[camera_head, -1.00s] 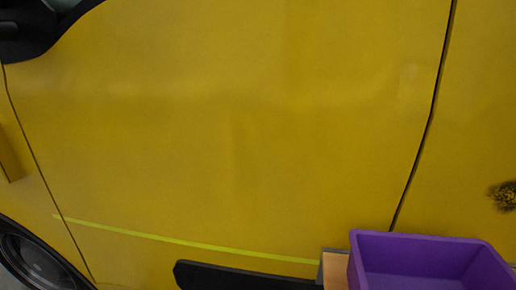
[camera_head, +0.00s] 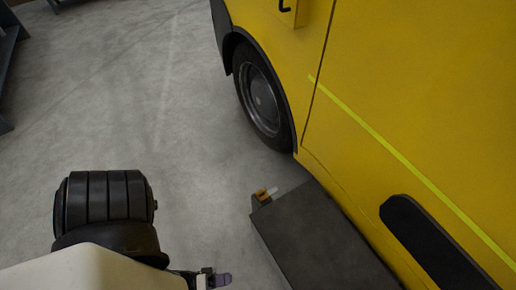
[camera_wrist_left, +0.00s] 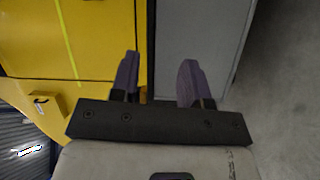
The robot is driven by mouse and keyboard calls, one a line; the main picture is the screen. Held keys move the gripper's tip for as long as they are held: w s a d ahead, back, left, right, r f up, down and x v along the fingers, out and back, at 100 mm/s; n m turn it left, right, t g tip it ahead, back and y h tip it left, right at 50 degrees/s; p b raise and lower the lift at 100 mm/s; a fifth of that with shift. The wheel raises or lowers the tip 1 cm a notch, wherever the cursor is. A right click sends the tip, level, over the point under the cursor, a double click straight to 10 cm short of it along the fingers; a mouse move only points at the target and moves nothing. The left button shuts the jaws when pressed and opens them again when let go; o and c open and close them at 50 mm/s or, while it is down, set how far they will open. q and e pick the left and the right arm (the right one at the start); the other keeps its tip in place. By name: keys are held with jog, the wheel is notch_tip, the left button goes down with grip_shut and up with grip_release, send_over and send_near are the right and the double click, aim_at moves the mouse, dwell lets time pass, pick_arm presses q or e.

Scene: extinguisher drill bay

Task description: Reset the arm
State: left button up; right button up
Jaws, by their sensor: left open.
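My left arm comes in at the lower left of the head view, showing a black ribbed joint and a pale link. My right gripper is in neither view.
A yellow vehicle (camera_head: 430,80) with a dark wheel (camera_head: 262,92) fills the right side. A dark grey flat-topped box (camera_head: 318,240) stands beside it, right of my gripper. A small orange item (camera_head: 264,194) is at its far end. Grey floor (camera_head: 150,110) is clear on the left.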

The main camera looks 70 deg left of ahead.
pick_arm(q)
jog(key=s+d+f+m+g, duration=0.2)
jog(key=d+f+m+g, duration=0.5)
jog(key=f+m+g, duration=0.45)
jog(key=w+a+r+m+g+y+p, duration=0.1)
jog(key=w+a+r+p, duration=0.35)
jog(key=r, duration=1.25)
jog(key=w+a+r+m+g+y+p, duration=0.15)
jog(key=w+r+p, duration=0.45)
jog(key=r, duration=1.1)
jog(key=w+a+r+m+y+p, duration=0.2)
jog(key=w+r+p, duration=0.35)
jog(key=r, duration=1.15)
notch_tip(320, 180, up, 47)
jog(key=s+p, duration=0.1)
jog(key=p, duration=4.6)
jog(key=shift+s+a+f+n+p, duration=0.2)
jog(key=shift+s+a+n+p, duration=0.15)
jog(key=shift+s+a, duration=0.1)
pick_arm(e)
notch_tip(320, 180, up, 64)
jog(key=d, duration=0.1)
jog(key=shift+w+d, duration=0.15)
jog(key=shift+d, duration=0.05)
